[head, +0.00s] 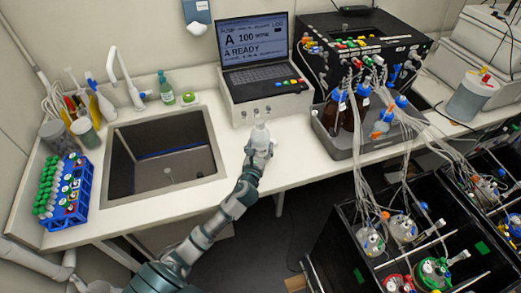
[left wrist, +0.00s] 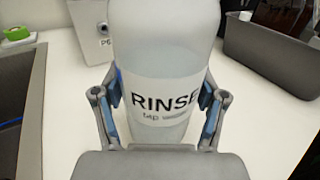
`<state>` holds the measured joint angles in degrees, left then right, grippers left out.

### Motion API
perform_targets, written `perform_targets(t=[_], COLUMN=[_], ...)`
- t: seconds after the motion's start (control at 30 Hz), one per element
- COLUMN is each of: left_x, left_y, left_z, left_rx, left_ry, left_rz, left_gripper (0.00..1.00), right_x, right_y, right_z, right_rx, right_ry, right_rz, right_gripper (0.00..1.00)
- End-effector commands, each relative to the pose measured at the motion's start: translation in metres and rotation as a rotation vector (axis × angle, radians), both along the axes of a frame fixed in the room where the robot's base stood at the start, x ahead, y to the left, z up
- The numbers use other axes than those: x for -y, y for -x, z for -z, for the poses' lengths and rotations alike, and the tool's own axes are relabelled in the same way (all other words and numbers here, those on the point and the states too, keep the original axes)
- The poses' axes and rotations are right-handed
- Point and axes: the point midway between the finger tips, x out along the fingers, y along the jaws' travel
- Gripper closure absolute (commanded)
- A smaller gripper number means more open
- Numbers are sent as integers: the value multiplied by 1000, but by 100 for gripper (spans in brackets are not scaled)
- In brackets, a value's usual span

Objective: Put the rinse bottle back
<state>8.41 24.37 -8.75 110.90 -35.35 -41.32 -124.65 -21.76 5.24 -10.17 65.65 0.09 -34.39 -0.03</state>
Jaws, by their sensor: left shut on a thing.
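The rinse bottle (head: 260,134) is a whitish, translucent bottle over the white counter, right of the sink. In the left wrist view the bottle (left wrist: 163,50) is upright and its label reads "RINSE". My left gripper (head: 259,150) has a finger on each side of it and is shut on it; the fingers (left wrist: 160,110) also show in the left wrist view. The bottle's base is hidden behind the gripper, so I cannot tell if it touches the counter. My right gripper is not in view.
The sink (head: 128,190) lies left of the bottle. The pump box with laptop (head: 262,105) stands behind it. A grey tray (head: 345,150) with brown bottles stands to the right. A green bottle (head: 166,90) is behind the sink, and a blue tube rack (head: 70,195) is far left.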

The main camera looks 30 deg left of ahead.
Motion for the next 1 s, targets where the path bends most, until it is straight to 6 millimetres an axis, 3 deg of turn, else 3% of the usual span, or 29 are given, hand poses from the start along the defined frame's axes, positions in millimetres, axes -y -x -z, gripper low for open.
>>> perform_targets(t=[0.1,0.43,0.47,0.57,1.0], left_x=[1,0,0,0,2], left_y=[0,0,0,0,7], left_z=[14,16,17,17,16], left_rx=[1,3,1,1,-1], left_ry=[1,-1,0,0,-1], left_rz=[0,1,0,0,1], left_gripper=[68,68,26,3,3], right_x=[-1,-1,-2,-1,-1], right_y=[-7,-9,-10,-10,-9], right_z=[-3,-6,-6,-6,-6], right_rx=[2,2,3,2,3], right_ry=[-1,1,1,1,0], right_rz=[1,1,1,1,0], right_gripper=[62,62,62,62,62])
